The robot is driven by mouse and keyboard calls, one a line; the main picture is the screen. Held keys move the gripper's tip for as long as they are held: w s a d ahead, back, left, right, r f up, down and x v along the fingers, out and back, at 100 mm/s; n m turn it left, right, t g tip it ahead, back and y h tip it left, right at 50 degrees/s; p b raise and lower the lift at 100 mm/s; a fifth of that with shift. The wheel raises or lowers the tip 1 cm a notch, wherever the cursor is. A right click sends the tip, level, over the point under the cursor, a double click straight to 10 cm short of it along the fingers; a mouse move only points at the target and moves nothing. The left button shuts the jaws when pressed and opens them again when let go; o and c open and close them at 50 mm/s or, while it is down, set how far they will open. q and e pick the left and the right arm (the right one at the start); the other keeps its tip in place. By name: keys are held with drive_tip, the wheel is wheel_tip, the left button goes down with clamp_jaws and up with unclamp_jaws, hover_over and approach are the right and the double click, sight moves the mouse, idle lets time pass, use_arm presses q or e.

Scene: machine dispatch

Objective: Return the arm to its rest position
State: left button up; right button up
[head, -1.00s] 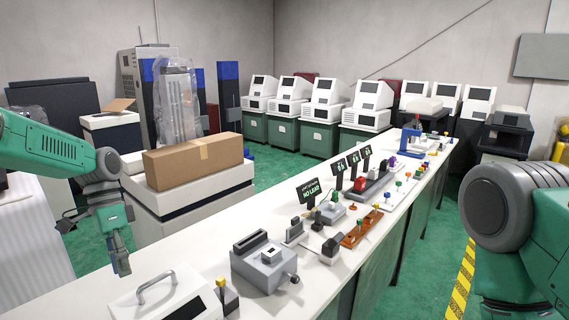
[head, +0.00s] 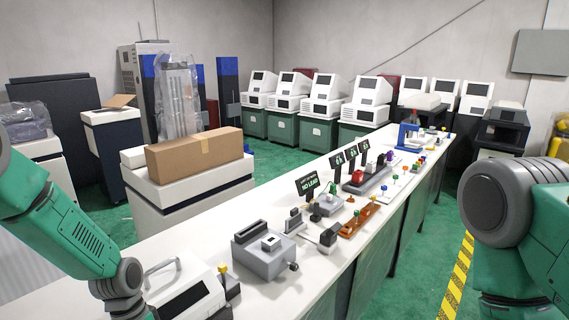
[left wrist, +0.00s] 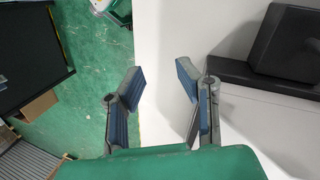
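My left gripper (left wrist: 159,78) shows in the left wrist view with its two blue-padded fingers spread apart and nothing between them. It is over the edge of a white surface, with green floor to the left. In the head view my green left arm (head: 75,235) reaches down at the lower left, and its gripper is out of frame. My right arm (head: 535,225) is at the right edge of the head view; its gripper is not seen.
The long white counter (head: 285,206) holds a grey device (head: 265,251), a "NO LOAD" sign (head: 308,186) and a white handled case (head: 185,293) near my left arm. A cardboard box (head: 195,153) sits on a white cabinet. A black object (left wrist: 285,45) lies right of the left gripper.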

use_arm(q)
drive_tip(key=s+f, duration=0.2)
drive_tip(key=s, duration=0.1)
drive_tip(key=s+f+n, duration=0.1)
drive_tip(key=s+f, duration=0.1)
drive_tip(key=s, duration=0.1)
drive_tip(key=s+d+f+n, duration=0.1)
drive_tip(key=s+f, duration=0.1)
drive_tip(key=s, duration=0.2)
drive_tip(key=shift+f+t, duration=0.3)
drive_tip(key=shift+f, duration=0.1)
drive_tip(key=s+a+n+t+y, duration=0.1)
drive_tip(key=s+n, duration=0.1)
drive_tip(key=s, duration=0.6)
drive_tip(key=s+a+n+t+y, duration=0.1)
drive_tip(key=s+a+n, duration=0.1)
drive_tip(key=s, duration=0.7)
drive_tip(key=w+d+f+m+b, duration=0.1)
drive_tip(key=w+f+b, duration=0.2)
drive_tip(key=f+b, duration=1.3)
drive_tip(key=shift+d+f+t+b, duration=0.2)
drive_tip(key=shift+d+t+b, duration=0.1)
drive_tip(key=shift+b, duration=0.2)
drive_tip(key=shift+w, duration=0.15)
drive_tip(key=shift+a, duration=0.1)
